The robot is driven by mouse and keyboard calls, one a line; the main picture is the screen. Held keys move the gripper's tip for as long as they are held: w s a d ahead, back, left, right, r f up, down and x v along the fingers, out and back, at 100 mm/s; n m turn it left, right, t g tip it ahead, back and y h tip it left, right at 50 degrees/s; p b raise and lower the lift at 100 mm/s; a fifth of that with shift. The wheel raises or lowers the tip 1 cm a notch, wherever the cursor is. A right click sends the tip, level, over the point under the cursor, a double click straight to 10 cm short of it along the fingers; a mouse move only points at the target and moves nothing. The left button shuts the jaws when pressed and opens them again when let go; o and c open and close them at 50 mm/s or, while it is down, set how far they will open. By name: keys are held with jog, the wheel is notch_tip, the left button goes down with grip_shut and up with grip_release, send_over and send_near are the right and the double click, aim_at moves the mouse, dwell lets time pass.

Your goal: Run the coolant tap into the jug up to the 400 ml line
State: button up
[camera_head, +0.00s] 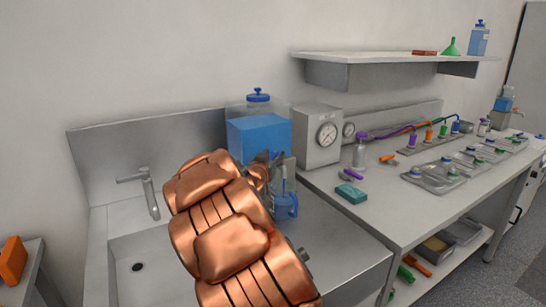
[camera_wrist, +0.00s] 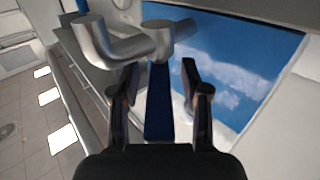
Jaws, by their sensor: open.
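The coolant tank (camera_head: 258,138), clear with blue liquid and a blue cap, stands right of the sink. Its blue liquid fills the upper right of the wrist view (camera_wrist: 235,60). A metal tap (camera_wrist: 108,45) crosses the upper left of the wrist view, with a blue lever (camera_wrist: 158,105) below it. My gripper (camera_wrist: 159,70) is open, one finger on each side of the lever; contact cannot be told. In the head view my gripper (camera_head: 266,163) is at the tank's front, partly hidden by my arm. The jug (camera_head: 286,204) stands below it with blue in it; its lines are unreadable.
A sink (camera_head: 137,267) with a faucet (camera_head: 149,192) lies to the left. A gauge box (camera_head: 317,137) stands right of the tank. The right bench holds a teal sponge (camera_head: 351,193), a bottle (camera_head: 360,152) and several trays. A shelf (camera_head: 390,57) hangs above.

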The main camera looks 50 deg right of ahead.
grip_shut()
dwell(0.3)
dwell(0.4)
